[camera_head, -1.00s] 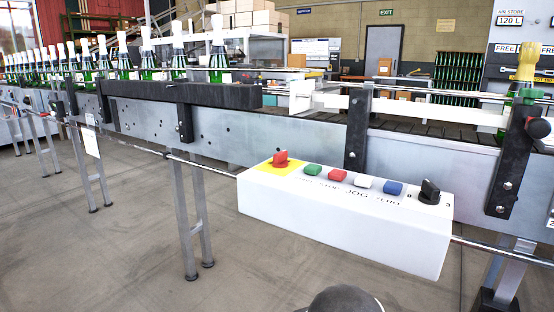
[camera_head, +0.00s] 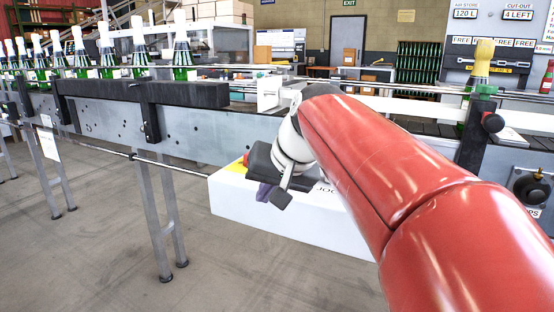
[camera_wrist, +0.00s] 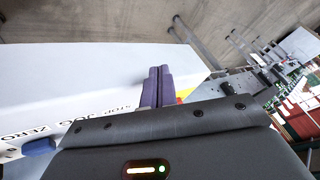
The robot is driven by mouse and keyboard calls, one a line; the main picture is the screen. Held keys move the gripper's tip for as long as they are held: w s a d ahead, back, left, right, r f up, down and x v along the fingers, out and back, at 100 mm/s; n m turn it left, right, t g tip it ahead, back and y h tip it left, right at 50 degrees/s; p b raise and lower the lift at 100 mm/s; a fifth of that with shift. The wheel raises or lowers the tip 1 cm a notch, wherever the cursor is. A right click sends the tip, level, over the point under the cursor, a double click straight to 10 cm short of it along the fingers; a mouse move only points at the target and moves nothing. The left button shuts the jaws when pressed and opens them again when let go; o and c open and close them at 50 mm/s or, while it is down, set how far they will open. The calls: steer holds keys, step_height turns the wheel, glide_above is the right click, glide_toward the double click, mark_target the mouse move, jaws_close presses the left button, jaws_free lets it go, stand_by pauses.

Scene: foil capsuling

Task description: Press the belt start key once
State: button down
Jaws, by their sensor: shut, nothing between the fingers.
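The white control box (camera_head: 285,222) hangs on the front of the conveyor and also fills the left of the wrist view (camera_wrist: 75,75). My gripper (camera_head: 265,192) is over its left part, with its purple fingers (camera_wrist: 158,72) together and empty. The green start key is hidden behind my gripper and arm in both views. Part of the yellow plate (camera_head: 236,166) shows beside my gripper. In the wrist view the blue key (camera_wrist: 38,147) and the printed labels STOP, JOG and ZERO show beside my gripper. I cannot tell whether the fingertips touch the box.
The conveyor's side plate (camera_head: 205,130) runs behind the box, with a row of green bottles (camera_head: 183,60) at the left. A bottle with a yellow top (camera_head: 482,65) stands at the right by a dark bracket (camera_head: 472,140). The floor in front is clear.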

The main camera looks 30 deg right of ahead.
steer(key=w+d+r+m+t+p, duration=0.1)
steer(key=w+d+r+m+t, duration=0.1)
steer(key=w+d+r, duration=0.7)
step_height(320, 180, up, 3)
steer(key=shift+w+d+r+y, duration=0.1)
steer(key=shift+w+d+y, duration=0.25)
steer(key=shift+w, duration=0.35)
step_height(320, 180, down, 8)
steer(key=b, duration=0.3)
steer(key=shift+f+b, duration=0.3)
steer(key=shift+f, duration=0.15)
steer(key=shift+f, duration=0.15)
stand_by(0.8)
steer(key=shift+f+b, duration=0.25)
steer(key=shift+b, duration=0.05)
